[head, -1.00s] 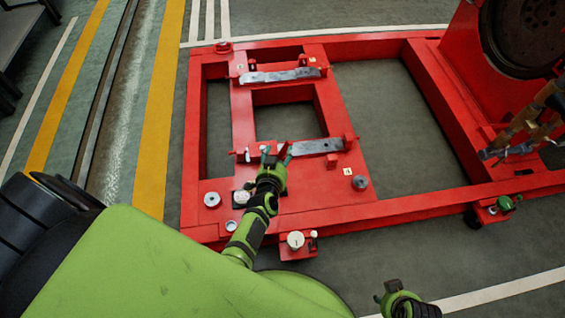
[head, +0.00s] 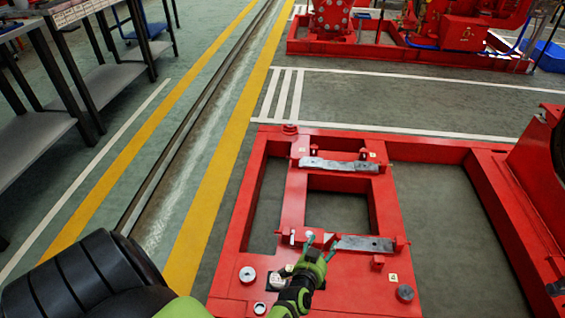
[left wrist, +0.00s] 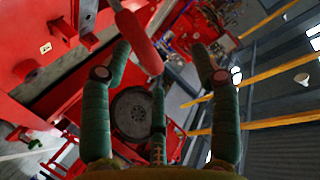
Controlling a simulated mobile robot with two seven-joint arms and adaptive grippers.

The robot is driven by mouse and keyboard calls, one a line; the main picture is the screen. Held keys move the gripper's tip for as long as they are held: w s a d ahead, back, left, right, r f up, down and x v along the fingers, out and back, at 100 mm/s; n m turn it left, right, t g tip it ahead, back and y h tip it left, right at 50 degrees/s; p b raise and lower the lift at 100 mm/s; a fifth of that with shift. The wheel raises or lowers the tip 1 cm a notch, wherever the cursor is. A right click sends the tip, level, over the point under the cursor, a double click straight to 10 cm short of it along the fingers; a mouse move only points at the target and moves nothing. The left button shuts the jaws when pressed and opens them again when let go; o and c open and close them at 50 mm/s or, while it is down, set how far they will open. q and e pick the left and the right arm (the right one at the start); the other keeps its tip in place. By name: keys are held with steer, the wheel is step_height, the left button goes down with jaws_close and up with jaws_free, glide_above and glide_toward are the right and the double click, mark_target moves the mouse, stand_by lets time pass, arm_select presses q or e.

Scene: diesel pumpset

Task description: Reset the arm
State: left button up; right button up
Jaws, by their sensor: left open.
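My left arm comes in at the bottom of the head view. My left gripper (head: 321,242) is over the near end of the red pumpset frame (head: 340,140), close to the near grey metal strip (head: 365,243). Its green fingers are spread and hold nothing. In the left wrist view the open fingers (left wrist: 162,55) are apart, with red metal parts beyond them. I cannot tell whether the fingers touch the frame. My right gripper is out of view.
A second grey strip (head: 340,165) lies farther back on the frame. Grey workbenches (head: 90,75) stand at the upper left, and another red machine (head: 410,57) stands at the back. The floor between the yellow line (head: 225,150) and the benches is clear.

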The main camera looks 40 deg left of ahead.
arm_select(q)
steer(key=shift+s+d+f+h, duration=0.1)
steer(key=shift+s+d+f, duration=0.05)
steer(key=shift+d, duration=0.4)
steer(key=shift+s+d+f+h, duration=0.1)
steer(key=shift+d+f, duration=0.05)
steer(key=shift+d, duration=0.35)
steer(key=shift+s+d+f+h, duration=0.1)
steer(key=shift+s+d+f, duration=0.05)
steer(key=shift+d, duration=0.4)
steer(key=x, duration=0.7)
steer(key=shift+a, duration=0.15)
steer(key=shift+w+a+f, duration=0.15)
steer(key=shift+w+a, duration=0.1)
steer(key=shift+w, duration=0.15)
